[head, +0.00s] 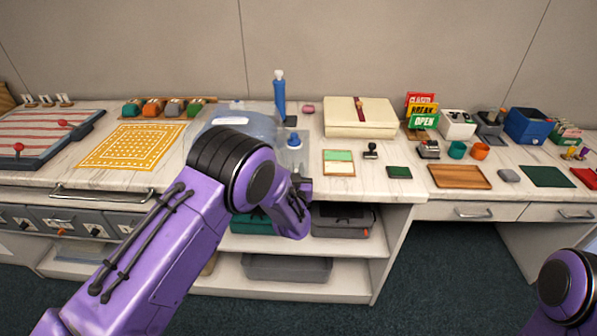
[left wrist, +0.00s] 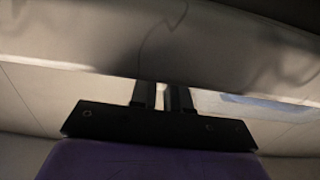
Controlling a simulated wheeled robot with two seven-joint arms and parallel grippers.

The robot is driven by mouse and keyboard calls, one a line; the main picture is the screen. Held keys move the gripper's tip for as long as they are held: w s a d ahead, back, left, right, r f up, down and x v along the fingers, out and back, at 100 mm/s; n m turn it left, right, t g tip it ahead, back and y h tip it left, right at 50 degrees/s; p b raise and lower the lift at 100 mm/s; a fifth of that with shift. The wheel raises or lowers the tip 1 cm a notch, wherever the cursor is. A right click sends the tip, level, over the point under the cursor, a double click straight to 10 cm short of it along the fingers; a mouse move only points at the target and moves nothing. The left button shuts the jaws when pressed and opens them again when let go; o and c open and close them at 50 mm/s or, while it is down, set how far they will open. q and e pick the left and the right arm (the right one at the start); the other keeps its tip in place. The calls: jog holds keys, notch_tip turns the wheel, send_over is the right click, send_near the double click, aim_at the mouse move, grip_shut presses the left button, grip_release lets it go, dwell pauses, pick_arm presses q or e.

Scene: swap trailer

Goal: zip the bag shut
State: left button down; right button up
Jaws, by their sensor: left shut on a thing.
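A pale blue, see-through bag-like thing (head: 259,122) lies on the counter, partly hidden behind my left arm. I cannot make out its zip or how far it is closed. My left gripper (head: 303,186) is at the counter's front edge, to the right of and nearer than the bag. In the left wrist view, the two dark fingers (left wrist: 162,92) are close together, and their tips meet the edge of a large blurred grey surface. What they hold is hidden. My right gripper is out of view; only part of my right arm shows at the lower right.
A blue bottle (head: 279,97) and a small blue-topped item (head: 294,141) stand beside the bag. A cream box (head: 360,117), a stamp (head: 370,151) and a wooden tray (head: 459,177) are to the right. Grey bins (head: 287,268) sit on shelves below. A yellow patterned cloth (head: 133,146) lies left.

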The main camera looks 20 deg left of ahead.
pick_arm(q)
jog(key=c, duration=1.2)
grip_release()
jog(key=shift+o, duration=0.2)
jog(key=b+v, duration=0.1)
jog(key=v, duration=0.9)
jog(key=shift+s+b, duration=0.3)
